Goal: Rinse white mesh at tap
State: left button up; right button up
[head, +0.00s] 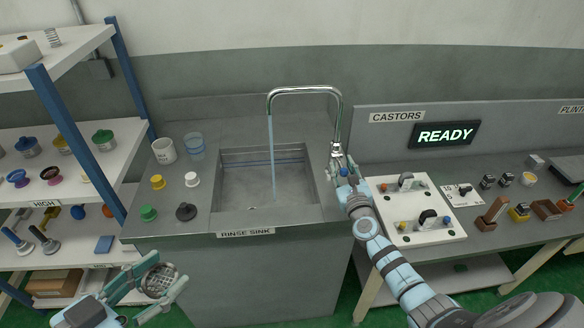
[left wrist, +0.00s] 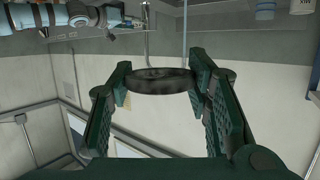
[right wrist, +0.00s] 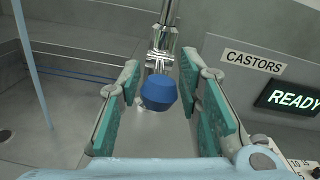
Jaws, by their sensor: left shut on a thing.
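My left gripper (head: 168,270) is shut on a round mesh sieve (head: 157,281) with a dark rim, low in front of the counter, left of the sink. In the left wrist view the sieve (left wrist: 160,80) shows edge-on between the fingertips; its white colour is not clear. The tap (head: 305,89) arches over the rinse sink (head: 240,190), and a thin blue stream of water (head: 272,155) falls from its spout into the basin. My right gripper (head: 342,172) is at the tap base. In the right wrist view its open fingers stand either side of the blue tap knob (right wrist: 158,93), apart from it.
A white mug (head: 164,151), a clear blue cup (head: 194,145) and several coloured knobs stand left of the basin. A shelf rack (head: 75,130) is at the left. A white panel (head: 425,225) with castors and a READY sign (head: 445,134) are at the right.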

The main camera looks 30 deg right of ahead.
pick_arm(q)
jog(key=shift+w, duration=0.1)
pick_arm(e)
jog(key=shift+w, duration=0.15)
jog(key=c, duration=0.6)
pick_arm(q)
jog(key=shift+w, duration=0.1)
pick_arm(e)
jog(key=shift+f, duration=0.1)
grip_shut()
